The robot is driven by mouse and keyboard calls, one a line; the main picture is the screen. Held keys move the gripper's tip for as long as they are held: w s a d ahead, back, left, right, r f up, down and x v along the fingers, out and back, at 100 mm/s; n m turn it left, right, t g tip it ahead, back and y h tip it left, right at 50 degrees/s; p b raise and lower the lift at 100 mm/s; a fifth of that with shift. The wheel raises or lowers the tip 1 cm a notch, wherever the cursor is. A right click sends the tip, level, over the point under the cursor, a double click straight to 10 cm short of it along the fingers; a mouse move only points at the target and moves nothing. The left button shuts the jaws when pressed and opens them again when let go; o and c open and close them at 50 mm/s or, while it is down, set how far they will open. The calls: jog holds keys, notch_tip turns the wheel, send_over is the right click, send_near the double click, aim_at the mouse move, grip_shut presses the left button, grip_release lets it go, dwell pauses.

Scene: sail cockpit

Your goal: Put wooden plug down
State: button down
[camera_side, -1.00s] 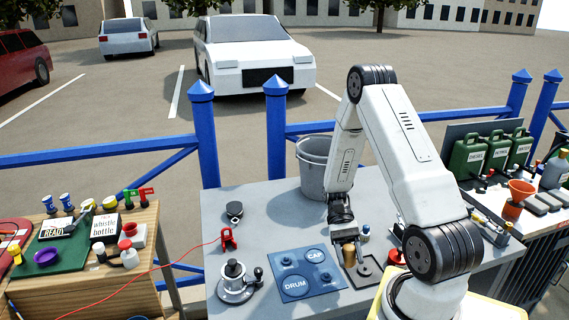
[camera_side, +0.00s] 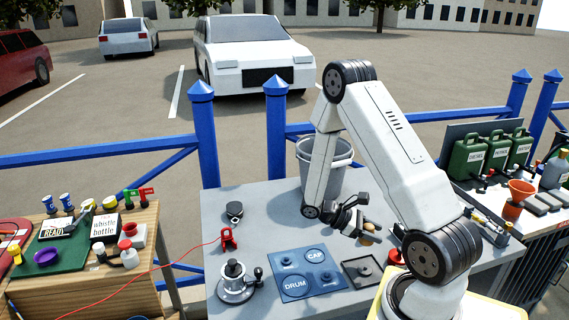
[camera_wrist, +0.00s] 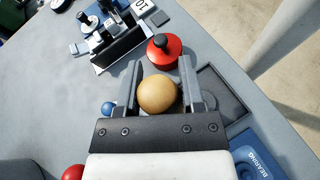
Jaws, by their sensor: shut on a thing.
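The wooden plug (camera_wrist: 157,94) shows in the wrist view as a round tan top between the two fingers. My gripper (camera_wrist: 157,90) is shut on it. In the side view the plug (camera_side: 369,238) is a small tan piece at the tips of my gripper (camera_side: 366,235), which is tilted and points to the lower right. The plug appears to be held above the grey table (camera_side: 262,205), near a dark square tray (camera_side: 376,283). The plug's lower part is hidden in the wrist view.
A blue mat (camera_side: 293,294) marked DRUM and CAP lies left of the tray. A red piece with a black knob (camera_wrist: 163,50) is close to the plug. A blue ball (camera_wrist: 107,108) is beside one finger. A grey bucket (camera_side: 338,172) stands behind.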

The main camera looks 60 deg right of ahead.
jog(key=w+d+r+n+t+h, duration=0.1)
jog(key=w+d+n+t+h, duration=0.3)
jog(key=w+n+t+h, duration=0.3)
jog(key=shift+w+d+n+h, duration=0.4)
jog(key=shift+w+n, duration=0.35)
jog(key=shift+n, duration=0.35)
send_over(345, 242)
jog(key=shift+f, duration=2.25)
jog(key=shift+f, duration=1.75)
jog(key=shift+f, duration=0.1)
jog(key=shift+c, duration=1)
grip_release()
